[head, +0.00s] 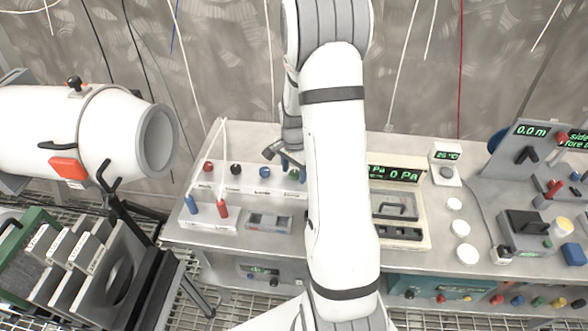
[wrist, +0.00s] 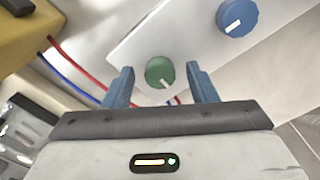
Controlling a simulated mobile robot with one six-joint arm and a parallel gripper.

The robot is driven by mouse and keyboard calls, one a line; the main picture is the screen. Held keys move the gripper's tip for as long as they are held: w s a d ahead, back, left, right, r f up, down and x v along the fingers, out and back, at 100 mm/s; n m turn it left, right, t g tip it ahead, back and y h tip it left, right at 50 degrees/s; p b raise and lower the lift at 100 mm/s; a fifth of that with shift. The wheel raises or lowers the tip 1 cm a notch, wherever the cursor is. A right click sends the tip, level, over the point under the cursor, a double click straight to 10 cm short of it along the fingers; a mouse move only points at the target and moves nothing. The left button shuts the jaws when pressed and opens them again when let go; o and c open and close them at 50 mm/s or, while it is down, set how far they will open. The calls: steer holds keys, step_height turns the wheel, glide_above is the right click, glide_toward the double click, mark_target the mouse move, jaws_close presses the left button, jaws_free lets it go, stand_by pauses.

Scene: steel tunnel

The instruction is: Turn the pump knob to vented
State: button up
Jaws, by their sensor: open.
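A round green knob (wrist: 160,72) with a white pointer line sits on a white panel. The line points down and slightly right in the wrist view. My gripper (wrist: 158,78) is open, its two blue fingers on either side of the knob with gaps visible. I cannot tell whether the fingertips reach down to its height. In the head view my gripper (head: 284,153) is over the right end of a row of knobs, with the green knob (head: 296,175) partly hidden by my arm. Knob labels are too small to read, so I cannot tell which one is marked pump.
A blue knob (wrist: 237,17) is beside the green one. A black knob (head: 235,169) and red knob (head: 208,167) continue the row. Red and blue wires (wrist: 80,70) run below the panel. A pressure display (head: 397,174) stands right of my arm. A white cylinder (head: 85,130) is at left.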

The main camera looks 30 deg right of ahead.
mark_target(294, 173)
steer(key=c, duration=0.9)
steer(key=shift+b, duration=0.3)
steer(key=shift+c, duration=0.3)
steer(key=shift+f, duration=0.1)
steer(key=o, duration=1)
steer(key=shift+c, duration=0.2)
steer(key=shift+r+b, duration=0.45)
steer(key=shift+r, duration=3.6)
